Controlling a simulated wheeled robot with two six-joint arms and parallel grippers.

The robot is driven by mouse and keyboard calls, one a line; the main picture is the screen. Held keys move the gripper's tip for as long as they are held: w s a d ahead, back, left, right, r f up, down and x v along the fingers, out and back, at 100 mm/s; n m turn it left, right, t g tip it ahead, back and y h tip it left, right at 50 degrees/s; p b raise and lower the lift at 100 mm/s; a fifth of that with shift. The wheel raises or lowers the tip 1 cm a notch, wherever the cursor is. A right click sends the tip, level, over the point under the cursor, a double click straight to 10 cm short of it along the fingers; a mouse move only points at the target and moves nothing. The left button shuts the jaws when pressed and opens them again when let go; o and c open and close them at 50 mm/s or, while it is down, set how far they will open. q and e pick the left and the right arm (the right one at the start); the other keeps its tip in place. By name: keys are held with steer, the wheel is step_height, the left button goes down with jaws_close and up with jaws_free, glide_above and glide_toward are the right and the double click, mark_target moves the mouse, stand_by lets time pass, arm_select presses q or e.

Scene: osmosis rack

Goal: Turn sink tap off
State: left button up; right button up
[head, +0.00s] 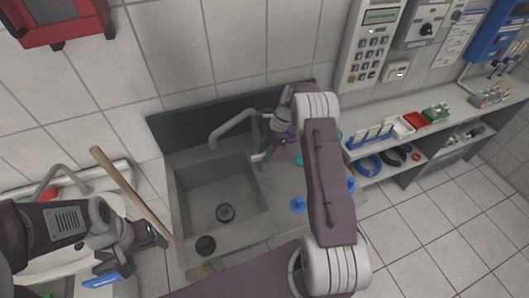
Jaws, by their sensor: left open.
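The grey sink (222,197) is a square basin with a dark drain at its bottom. Its tap (234,124) has a curved spout reaching left over the back of the basin. The tap's base and handle are partly hidden by my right gripper (268,150), which points down right beside the tap behind the basin's right rear corner. Whether it touches the tap, and whether its jaws are open, is not clear. I cannot make out any water stream. My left gripper (135,258) is open at the lower left, away from the tap.
A wooden handle (128,190) slants beside my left gripper. A white basin with its own tap (62,178) stands at the left. Blue pieces (298,204) lie on the counter right of the sink. A shelf (425,128) with racks and a keypad unit (368,50) are at the right.

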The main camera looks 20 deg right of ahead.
steer(key=shift+r, duration=0.1)
steer(key=b+v, duration=0.1)
steer(key=v, duration=0.8)
